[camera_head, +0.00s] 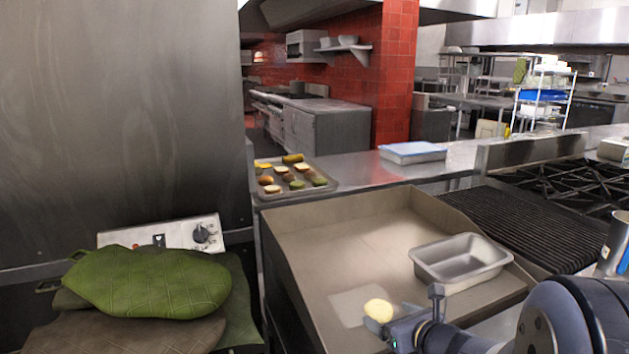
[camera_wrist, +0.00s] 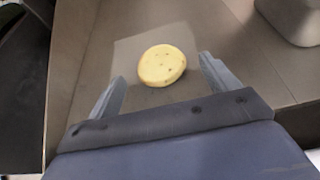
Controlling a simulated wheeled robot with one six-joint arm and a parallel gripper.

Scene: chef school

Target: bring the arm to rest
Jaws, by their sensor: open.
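My gripper (camera_head: 408,316) is at the lower right in the head view, low over the flat metal griddle (camera_head: 345,245). In the wrist view its two fingers (camera_wrist: 160,84) are spread apart with nothing held between them. A round, pale yellow food piece with small dark specks (camera_head: 378,310) lies just beyond the fingertips. It also shows in the wrist view (camera_wrist: 162,65), on a lighter square patch (camera_wrist: 135,50) of the griddle. I cannot tell whether a finger touches it. My arm fills the lower right corner of the head view.
A metal pan (camera_head: 460,262) stands on the griddle, right of my gripper. A black grill (camera_head: 530,225) lies behind it. A tray of food pieces (camera_head: 330,187) and a blue-lidded container (camera_head: 412,152) sit on the back counter. Green oven mitts (camera_head: 150,282) lie at left.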

